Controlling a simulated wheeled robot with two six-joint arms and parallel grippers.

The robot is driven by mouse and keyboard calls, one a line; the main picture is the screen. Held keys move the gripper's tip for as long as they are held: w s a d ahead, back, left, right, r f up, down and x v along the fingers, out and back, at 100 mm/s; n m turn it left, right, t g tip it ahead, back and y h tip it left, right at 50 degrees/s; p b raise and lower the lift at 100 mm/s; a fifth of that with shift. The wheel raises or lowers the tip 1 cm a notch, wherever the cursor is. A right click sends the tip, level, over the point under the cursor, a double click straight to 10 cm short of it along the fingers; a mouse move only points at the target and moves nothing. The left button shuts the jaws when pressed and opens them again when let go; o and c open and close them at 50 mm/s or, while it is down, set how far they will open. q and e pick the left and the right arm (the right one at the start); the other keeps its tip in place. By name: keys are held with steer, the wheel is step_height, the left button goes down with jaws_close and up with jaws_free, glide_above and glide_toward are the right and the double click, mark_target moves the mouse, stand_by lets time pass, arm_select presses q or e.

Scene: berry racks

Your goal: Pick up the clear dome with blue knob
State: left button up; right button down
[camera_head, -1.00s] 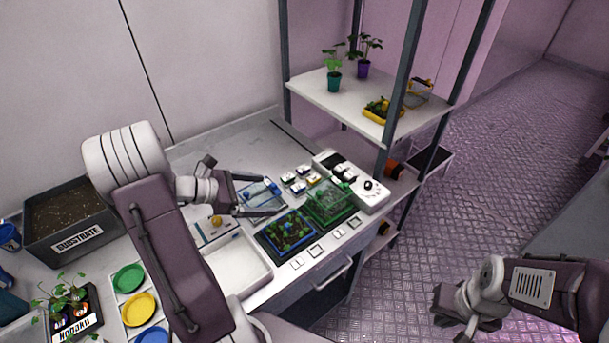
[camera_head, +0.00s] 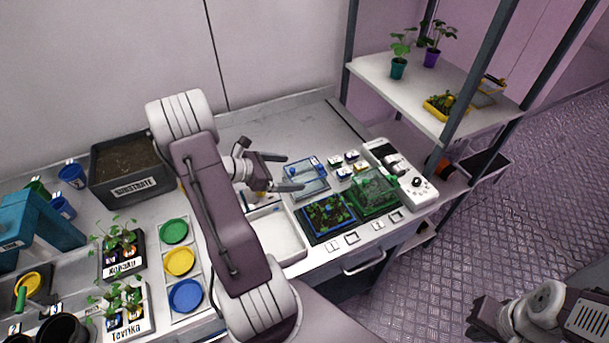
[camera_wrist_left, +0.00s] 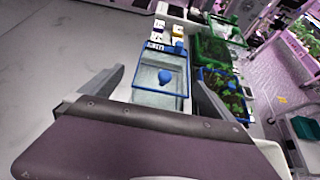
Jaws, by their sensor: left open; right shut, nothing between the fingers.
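My left gripper (camera_head: 292,173) is open and empty, fingers pointing right at the dome's left side. I cannot tell whether a finger touches it. My right gripper (camera_head: 477,318) is shut and empty, over the floor at lower right, away from the bench.
A blue-edged plant tray (camera_head: 314,235) and a green clear-covered tray (camera_head: 385,207) stand right of the dome. A white control box (camera_head: 411,186) and small labelled blocks (camera_head: 346,173) lie behind. A white empty tray (camera_head: 291,250) is in front. The back bench is clear.

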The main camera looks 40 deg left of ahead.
mark_target(301, 171)
arm_select(q)
steer(key=x, duration=0.4)
steer(key=shift+w+d, duration=0.3)
steer(key=shift+d, duration=0.05)
steer(key=shift+s, duration=0.1)
steer(key=shift+c, duration=0.3)
steer(key=c, duration=1.3)
